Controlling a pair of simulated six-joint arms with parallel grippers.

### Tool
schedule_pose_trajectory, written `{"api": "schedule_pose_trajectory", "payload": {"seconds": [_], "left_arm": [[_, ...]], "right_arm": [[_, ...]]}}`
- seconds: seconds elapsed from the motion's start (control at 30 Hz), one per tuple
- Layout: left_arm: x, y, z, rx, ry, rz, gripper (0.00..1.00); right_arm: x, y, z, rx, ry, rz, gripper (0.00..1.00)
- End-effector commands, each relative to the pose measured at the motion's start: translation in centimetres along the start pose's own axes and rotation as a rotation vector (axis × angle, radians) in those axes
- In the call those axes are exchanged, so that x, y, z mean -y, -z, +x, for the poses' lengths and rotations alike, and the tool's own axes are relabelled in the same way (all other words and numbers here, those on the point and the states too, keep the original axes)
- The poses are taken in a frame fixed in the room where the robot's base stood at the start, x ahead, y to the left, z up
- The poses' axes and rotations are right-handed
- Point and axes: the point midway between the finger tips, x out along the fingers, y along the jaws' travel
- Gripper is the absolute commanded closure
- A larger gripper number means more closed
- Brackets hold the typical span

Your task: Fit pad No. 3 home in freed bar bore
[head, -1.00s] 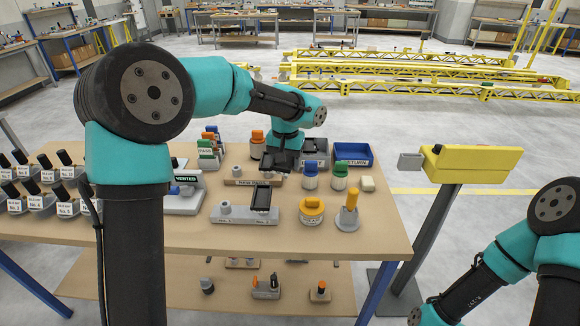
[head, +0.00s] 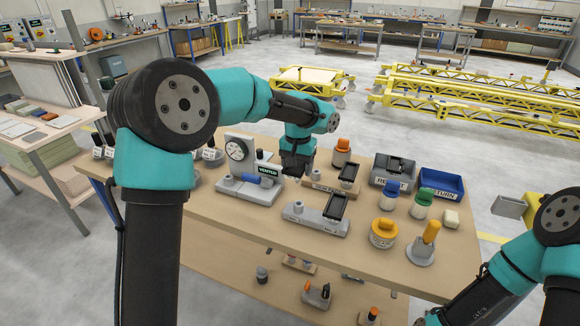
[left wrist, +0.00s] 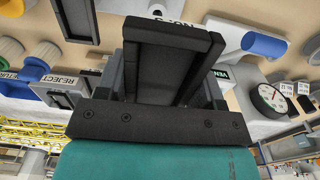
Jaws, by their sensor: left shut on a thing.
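My left gripper (head: 295,172) hangs between the gauge stand and the small rack in the head view. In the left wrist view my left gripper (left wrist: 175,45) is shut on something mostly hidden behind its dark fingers. Part of a white label, seemingly "No. 3", shows past the fingertips; I cannot tell what it is fixed to. The grey bar (head: 298,213) lies on the table in front, with a grey knob at its left and a black open-framed piece at its right. I cannot make out which bore is free. My right gripper is out of view.
The gauge stand (head: 238,190) with dial and blue cylinder is left of my gripper. The wooden rack (head: 322,187) is right.

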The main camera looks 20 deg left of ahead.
Motion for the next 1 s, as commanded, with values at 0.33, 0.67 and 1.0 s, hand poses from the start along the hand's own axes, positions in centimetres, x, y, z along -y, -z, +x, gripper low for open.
{"api": "schedule_pose_trajectory", "payload": {"seconds": [0.33,0.67,1.0], "left_arm": [[-0.3,1.2,0.8,-0.001,0.000,0.014,0.71],[-0.3,1.2,1.0,0.000,0.000,0.014,0.71],[-0.3,1.2,3.2,0.001,0.001,0.014,0.71]], "right_arm": [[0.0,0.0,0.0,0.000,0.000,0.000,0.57],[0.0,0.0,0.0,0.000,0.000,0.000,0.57],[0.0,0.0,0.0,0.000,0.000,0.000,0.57]]}}
